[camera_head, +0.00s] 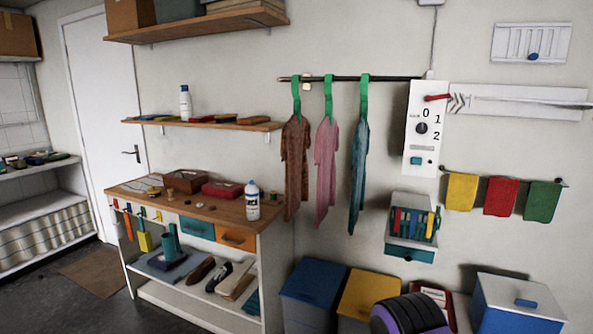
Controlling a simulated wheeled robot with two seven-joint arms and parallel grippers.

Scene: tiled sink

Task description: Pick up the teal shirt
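The teal shirt (358,165) hangs from a dark wall rod (345,78) by a green hanger (364,90). It hangs narrow and edge-on, as the rightmost of three garments. A pink garment (325,170) hangs to its left, with a gap between them. A brown patterned garment (296,165) hangs farther left, close to the pink one. The lower end of the teal shirt is free, above the floor-level bins. Neither of my grippers shows in the head view.
A white control panel (415,160) is on the wall right of the shirt. A wooden-topped workbench (150,194) stands left. Blue (313,283) and yellow (358,296) bins stand below the garments. A purple-edged dark ribbed object (408,316) is at the bottom; I cannot tell what it is.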

